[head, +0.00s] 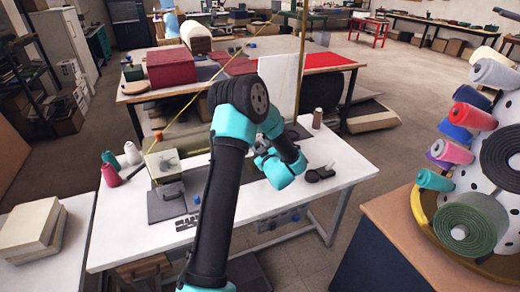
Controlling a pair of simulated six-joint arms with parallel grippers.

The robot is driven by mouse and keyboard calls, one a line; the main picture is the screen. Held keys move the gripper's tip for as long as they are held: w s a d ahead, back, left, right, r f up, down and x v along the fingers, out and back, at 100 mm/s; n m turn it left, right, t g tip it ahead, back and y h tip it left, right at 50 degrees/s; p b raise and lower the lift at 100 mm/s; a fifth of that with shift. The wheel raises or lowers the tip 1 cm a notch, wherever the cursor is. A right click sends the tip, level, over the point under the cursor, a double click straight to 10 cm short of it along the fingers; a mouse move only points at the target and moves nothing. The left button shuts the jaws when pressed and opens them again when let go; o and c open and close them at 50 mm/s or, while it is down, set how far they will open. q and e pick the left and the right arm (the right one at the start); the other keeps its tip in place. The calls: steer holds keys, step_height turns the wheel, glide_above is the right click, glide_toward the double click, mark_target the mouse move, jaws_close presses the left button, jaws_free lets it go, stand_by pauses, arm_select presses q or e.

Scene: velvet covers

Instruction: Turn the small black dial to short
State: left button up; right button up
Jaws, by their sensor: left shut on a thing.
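My left arm crosses the middle of the head view and bends down over the white table. Its gripper (262,148) is small and partly covered by my own arm links. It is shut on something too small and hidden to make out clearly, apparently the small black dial. The dial's face and its setting cannot be read. A pale box-like machine part (162,164) on a grey base (169,203) stands left of my arm. My right gripper is not in view.
The white table (335,152) holds thread cones (111,175) at the left and a brown spool (317,118) at the back right. A small black object (313,176) lies right of my wrist. A rack of fabric rolls (466,226) stands at the right. The table's front right is clear.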

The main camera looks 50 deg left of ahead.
arm_select(q)
steer(key=n, duration=0.5)
stand_by(0.4)
steer(key=o, duration=0.9)
steer(key=v, duration=1.7)
steer(key=shift+s+d+r, duration=0.1)
steer(key=shift+d, duration=0.1)
